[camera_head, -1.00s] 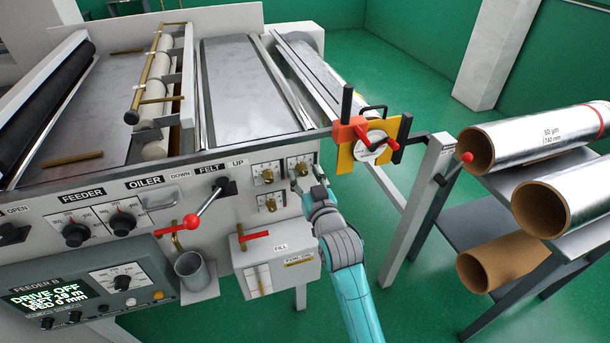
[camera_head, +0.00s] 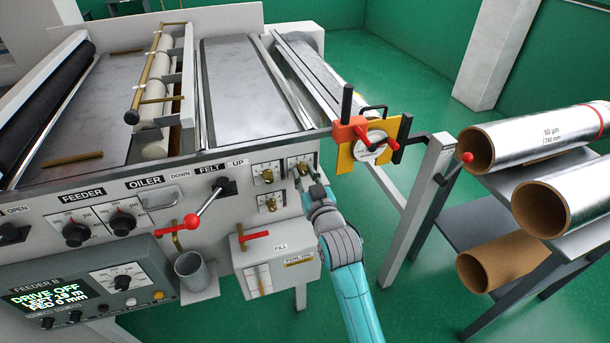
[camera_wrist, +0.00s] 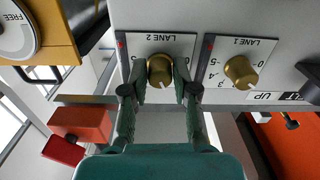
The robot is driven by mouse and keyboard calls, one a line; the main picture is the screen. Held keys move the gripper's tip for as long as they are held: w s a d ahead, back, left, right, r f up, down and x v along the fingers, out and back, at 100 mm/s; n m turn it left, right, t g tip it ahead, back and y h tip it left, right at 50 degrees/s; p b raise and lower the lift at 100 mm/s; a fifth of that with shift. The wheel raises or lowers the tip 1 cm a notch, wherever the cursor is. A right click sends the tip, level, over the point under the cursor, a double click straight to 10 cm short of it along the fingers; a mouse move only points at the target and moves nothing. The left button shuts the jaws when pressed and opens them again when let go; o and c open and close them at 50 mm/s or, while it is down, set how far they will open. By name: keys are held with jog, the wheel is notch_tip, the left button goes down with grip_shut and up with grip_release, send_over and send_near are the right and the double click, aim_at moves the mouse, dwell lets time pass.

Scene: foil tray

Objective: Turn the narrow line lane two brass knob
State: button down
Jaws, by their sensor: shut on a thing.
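The lane 2 brass knob (camera_wrist: 160,70) sits on a white scale plate marked LANE 2, which shows upside down in the wrist view. A pale pointer line shows on the knob's near side. My gripper (camera_wrist: 163,88) is shut on this knob, one finger on each side of it. In the head view my gripper (camera_head: 306,182) is at the right end of the machine's front panel, and the knob is mostly hidden there by the fingers. The lane 1 brass knob (camera_wrist: 240,72) is beside it, apart from my fingers.
A third brass knob (camera_head: 270,203) sits lower on the panel. A fill box (camera_head: 275,263) with a red lever juts out below. An orange clamp with a yellow dial plate (camera_head: 345,160) is close on the right. Foil rolls (camera_head: 555,137) lie farther right.

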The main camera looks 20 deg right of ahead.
jog(key=n, duration=0.6)
jog(key=shift+n, duration=0.4)
dwell(0.5)
jog(key=c, duration=0.9)
grip_release()
jog(key=s, duration=1.2)
